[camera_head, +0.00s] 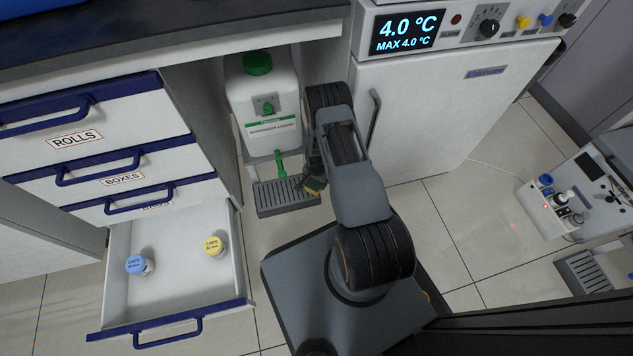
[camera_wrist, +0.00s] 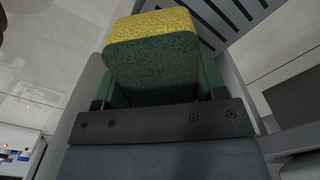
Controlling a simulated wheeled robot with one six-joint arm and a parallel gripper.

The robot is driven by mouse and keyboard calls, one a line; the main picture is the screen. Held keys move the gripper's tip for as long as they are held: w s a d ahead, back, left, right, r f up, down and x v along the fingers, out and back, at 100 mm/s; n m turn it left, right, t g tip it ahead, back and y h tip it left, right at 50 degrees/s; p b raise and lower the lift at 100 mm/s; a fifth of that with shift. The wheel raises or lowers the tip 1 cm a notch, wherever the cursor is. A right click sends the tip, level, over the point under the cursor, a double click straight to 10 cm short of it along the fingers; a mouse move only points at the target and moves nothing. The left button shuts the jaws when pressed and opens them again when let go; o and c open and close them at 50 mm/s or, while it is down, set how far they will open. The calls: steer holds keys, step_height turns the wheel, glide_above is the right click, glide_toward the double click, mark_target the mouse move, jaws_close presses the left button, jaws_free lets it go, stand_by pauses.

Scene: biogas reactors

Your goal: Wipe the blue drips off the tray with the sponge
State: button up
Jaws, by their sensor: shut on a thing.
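The grey slotted tray (camera_head: 272,200) sits on the floor under the white canister, and part of its slotted top shows at the upper right of the wrist view (camera_wrist: 235,24). My gripper (camera_head: 312,182) is at the tray's right end, shut on the yellow and green sponge (camera_wrist: 155,52). The sponge (camera_head: 315,187) is small and partly hidden by my arm in the head view. I cannot tell whether it touches the tray. I can make out no blue drips in either view; my gripper and the sponge hide part of the tray.
A white canister (camera_head: 262,100) with a green cap and green tap (camera_head: 279,165) stands above the tray. An open drawer (camera_head: 180,290) at left holds a blue-capped jar (camera_head: 138,265) and a yellow-capped jar (camera_head: 214,246). A white fridge (camera_head: 435,110) stands to the right.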

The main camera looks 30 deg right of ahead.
steer(key=shift+r, duration=0.1)
steer(key=shift+r+p, duration=1.05)
steer(key=shift+r, duration=0.45)
